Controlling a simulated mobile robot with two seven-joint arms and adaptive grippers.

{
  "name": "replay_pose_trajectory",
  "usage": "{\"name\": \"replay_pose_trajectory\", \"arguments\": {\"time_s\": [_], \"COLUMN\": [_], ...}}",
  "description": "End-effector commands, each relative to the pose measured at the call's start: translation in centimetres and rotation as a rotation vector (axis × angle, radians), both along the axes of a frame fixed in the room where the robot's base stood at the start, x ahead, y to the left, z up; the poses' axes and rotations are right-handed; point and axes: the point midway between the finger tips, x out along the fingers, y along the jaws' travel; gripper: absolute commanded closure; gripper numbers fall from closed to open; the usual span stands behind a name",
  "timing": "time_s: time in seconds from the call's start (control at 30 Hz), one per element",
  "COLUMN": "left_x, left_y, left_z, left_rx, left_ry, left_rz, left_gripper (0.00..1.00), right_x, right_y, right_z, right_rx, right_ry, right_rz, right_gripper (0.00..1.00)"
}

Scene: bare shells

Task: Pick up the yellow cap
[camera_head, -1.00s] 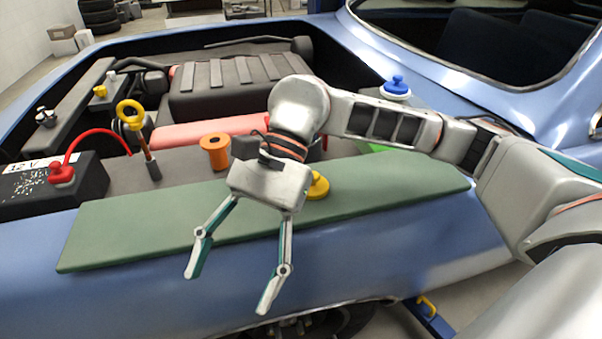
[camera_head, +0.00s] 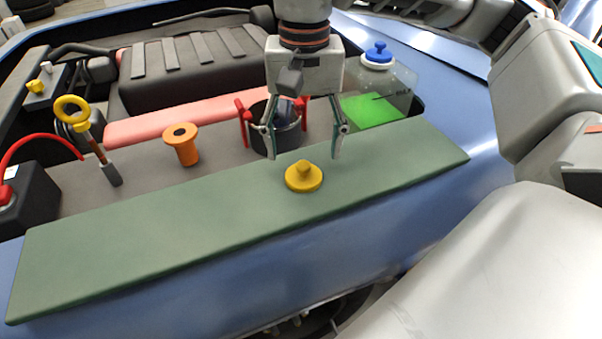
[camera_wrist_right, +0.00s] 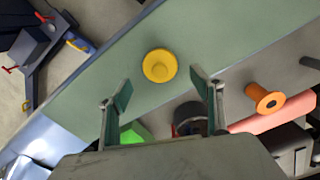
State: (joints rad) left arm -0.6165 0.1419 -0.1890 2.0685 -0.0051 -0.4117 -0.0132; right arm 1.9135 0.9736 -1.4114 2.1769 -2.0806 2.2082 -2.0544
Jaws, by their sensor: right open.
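The yellow cap (camera_head: 304,176) lies flat on the green mat (camera_head: 150,243), its small knob facing up. It also shows in the right wrist view (camera_wrist_right: 159,66), ahead of the fingertips and between their lines. My right gripper (camera_head: 304,157) is open and empty. Its fingers point down just above and behind the cap, apart from it. In the right wrist view both fingers (camera_wrist_right: 162,88) stand wide apart with nothing between them. My left gripper is not in view.
Behind the mat stand a black cup with red handles (camera_head: 289,135), an orange funnel-like part (camera_head: 181,146) and a clear tank with green fluid and a blue cap (camera_head: 377,52). A yellow-ringed dipstick (camera_head: 72,109) is at left. The mat around the cap is clear.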

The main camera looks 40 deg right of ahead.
Motion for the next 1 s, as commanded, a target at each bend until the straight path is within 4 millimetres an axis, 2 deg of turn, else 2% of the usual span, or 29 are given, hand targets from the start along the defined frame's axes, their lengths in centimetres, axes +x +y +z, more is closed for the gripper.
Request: {"name": "replay_pose_trajectory", "arguments": {"time_s": [0.23, 0.33, 0.6, 0.63, 0.77, 0.9, 1.0], "left_x": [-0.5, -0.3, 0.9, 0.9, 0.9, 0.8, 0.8], "left_y": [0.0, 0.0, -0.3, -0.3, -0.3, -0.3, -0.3], "left_z": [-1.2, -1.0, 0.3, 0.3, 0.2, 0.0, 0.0], "left_rx": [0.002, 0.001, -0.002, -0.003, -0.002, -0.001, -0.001], "left_ry": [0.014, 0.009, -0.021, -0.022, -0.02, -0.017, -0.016], "left_rz": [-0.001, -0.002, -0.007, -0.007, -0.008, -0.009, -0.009], "left_gripper": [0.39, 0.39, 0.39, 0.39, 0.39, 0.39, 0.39], "right_x": [-0.3, -0.3, -0.2, -0.2, -0.2, -0.2, -0.2], "right_y": [0.2, 0.1, 0.2, 0.2, 0.2, 0.2, 0.2], "right_z": [-3.3, -4.6, -4.9, -4.9, -4.9, -4.9, -4.9], "right_rx": [0.001, 0.001, 0.002, 0.002, 0.002, 0.002, 0.002], "right_ry": [0.007, 0.007, -0.002, -0.002, -0.001, 0.0, 0.0], "right_rz": [0.002, 0.001, 0.0, 0.0, 0.0, 0.0, 0.0], "right_gripper": [0.35, 0.35, 0.35, 0.37, 0.71, 0.76, 0.76]}}
